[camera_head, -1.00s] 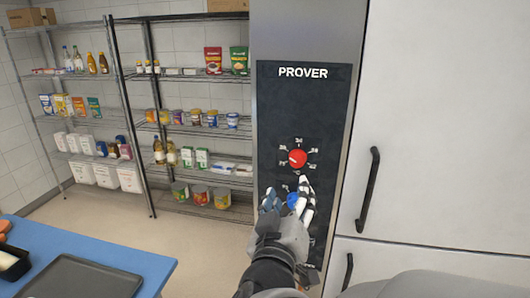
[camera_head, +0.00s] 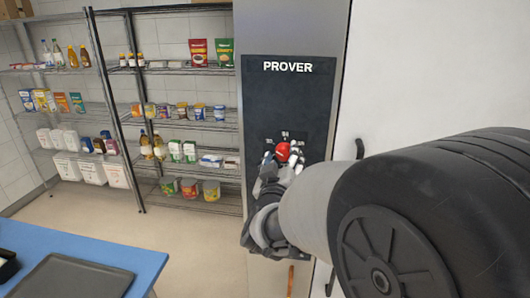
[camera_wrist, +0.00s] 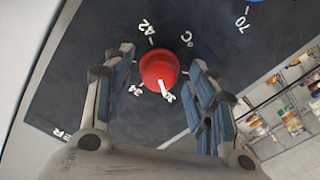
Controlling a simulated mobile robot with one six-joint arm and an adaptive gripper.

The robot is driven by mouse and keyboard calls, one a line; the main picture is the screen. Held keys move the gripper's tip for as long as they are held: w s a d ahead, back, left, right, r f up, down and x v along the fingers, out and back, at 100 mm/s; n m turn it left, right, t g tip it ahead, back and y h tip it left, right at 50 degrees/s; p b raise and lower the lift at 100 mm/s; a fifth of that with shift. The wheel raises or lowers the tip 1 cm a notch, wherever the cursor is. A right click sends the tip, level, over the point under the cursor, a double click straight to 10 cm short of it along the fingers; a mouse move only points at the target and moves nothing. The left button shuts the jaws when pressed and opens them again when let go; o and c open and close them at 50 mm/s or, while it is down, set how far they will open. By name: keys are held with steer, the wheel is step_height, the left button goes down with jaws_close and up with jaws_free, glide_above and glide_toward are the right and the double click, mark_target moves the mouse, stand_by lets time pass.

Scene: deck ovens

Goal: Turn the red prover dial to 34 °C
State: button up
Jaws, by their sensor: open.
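The red prover dial (camera_head: 283,150) sits on the dark prover panel (camera_head: 283,95). In the wrist view, the dial (camera_wrist: 157,68) has a white pointer mark aimed down and right, by a label that looks like 30. A 34 label (camera_wrist: 136,90) is at its lower left and a 42 label (camera_wrist: 148,29) above left. My gripper (camera_head: 282,162) is open, with a finger on either side of the dial. In the wrist view, small gaps seem to separate the fingers (camera_wrist: 161,58) from the dial; contact is not clear.
A blue dial (camera_wrist: 255,2) shows at the top edge of the wrist view, near a 70 label. Wire shelves (camera_head: 185,130) with groceries stand left of the panel. A blue table (camera_head: 130,262) with a dark tray (camera_head: 75,278) is at lower left.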

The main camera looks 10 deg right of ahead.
steer(key=c, duration=1.1)
steer(key=shift+m+b, duration=0.3)
steer(key=shift+b, duration=0.05)
steer(key=shift+f+m+b, duration=0.1)
steer(key=shift+m+b, duration=0.8)
steer(key=m+b, duration=0.3)
steer(key=shift+m, duration=0.3)
steer(key=m+b, duration=0.4)
steer(key=m, duration=0.1)
steer(key=shift+m, duration=0.3)
